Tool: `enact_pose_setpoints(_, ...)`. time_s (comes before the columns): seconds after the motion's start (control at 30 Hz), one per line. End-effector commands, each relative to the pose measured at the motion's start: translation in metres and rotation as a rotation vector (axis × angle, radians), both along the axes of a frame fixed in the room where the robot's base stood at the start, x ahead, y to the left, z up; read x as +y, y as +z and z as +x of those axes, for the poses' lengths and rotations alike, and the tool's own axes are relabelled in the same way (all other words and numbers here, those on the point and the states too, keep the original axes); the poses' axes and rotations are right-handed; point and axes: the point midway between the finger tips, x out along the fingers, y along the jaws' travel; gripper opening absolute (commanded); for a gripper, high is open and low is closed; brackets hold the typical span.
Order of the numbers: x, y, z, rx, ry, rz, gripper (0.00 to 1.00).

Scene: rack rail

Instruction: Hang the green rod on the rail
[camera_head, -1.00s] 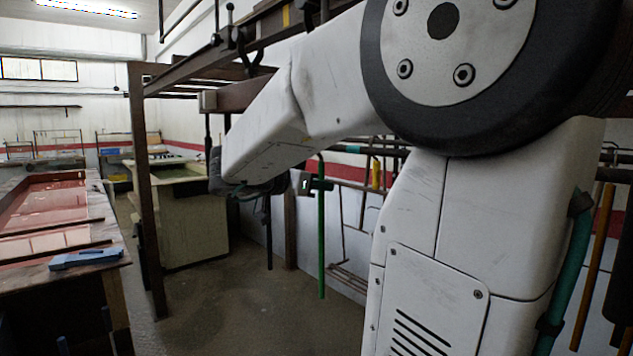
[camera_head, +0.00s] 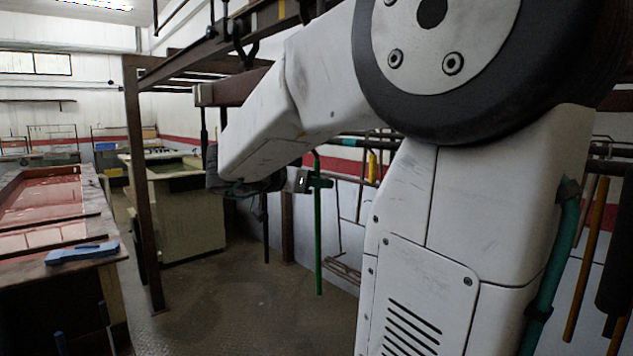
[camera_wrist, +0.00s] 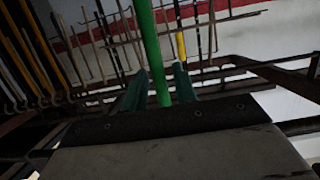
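The green rod (camera_head: 318,240) hangs upright in mid-air near the middle of the head view, with a bent top end. My gripper (camera_head: 319,182) is shut on it just below that bend. In the wrist view the green rod (camera_wrist: 147,40) passes between the two teal fingers of my gripper (camera_wrist: 160,90). A dark overhead rail (camera_head: 183,56) runs above my arm. Dark horizontal rails (camera_wrist: 215,62) also cross the wrist view. I cannot tell which is the rail the task means. The rod's top is apart from the overhead rail.
A brown post (camera_head: 140,190) stands left of my arm. A workbench with a red top (camera_head: 45,205) is at the left, with a blue tool (camera_head: 82,253) on it. A pale cabinet (camera_head: 185,215) stands behind the post. Orange (camera_head: 587,260) and dark rods hang at the right. The middle floor is clear.

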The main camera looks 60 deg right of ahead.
Motion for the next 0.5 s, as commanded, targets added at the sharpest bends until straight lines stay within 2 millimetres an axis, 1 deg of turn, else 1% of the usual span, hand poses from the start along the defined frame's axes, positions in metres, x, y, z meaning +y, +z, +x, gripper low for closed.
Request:
enact_pose_setpoints(0.33, 0.002, 0.001, 0.001, -0.001, 0.001, 0.001, 0.38)
enact_pose_setpoints(0.43, 0.011, 0.003, 0.004, -0.002, 0.003, 0.001, 0.38)
enact_pose_setpoints(0.5, 0.021, 0.006, 0.006, -0.002, 0.005, -0.001, 0.38)
